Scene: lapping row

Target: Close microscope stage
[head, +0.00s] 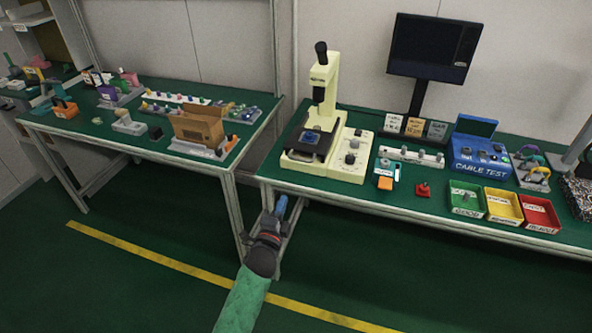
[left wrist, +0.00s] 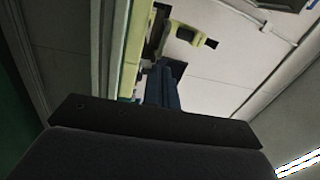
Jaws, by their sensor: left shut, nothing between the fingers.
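The cream microscope (head: 323,100) stands upright near the left end of the right-hand green bench. Its dark stage (head: 309,143) carries a small blue piece and sits low at the front of the column. My left gripper (head: 281,203) is shut and empty, in front of the bench's left front corner, below and apart from the stage. In the left wrist view the shut blue fingers (left wrist: 163,88) point up toward pale yellow parts of the microscope (left wrist: 190,35). Whether the stage is slid out cannot be told. My right gripper is out of view.
A control box (head: 350,155) adjoins the microscope. To its right are a blue cable test box (head: 481,150) and green, yellow and red bins (head: 504,206). A monitor (head: 433,48) stands behind. A second bench (head: 120,147) with a cardboard box (head: 200,127) is at left, past a gap.

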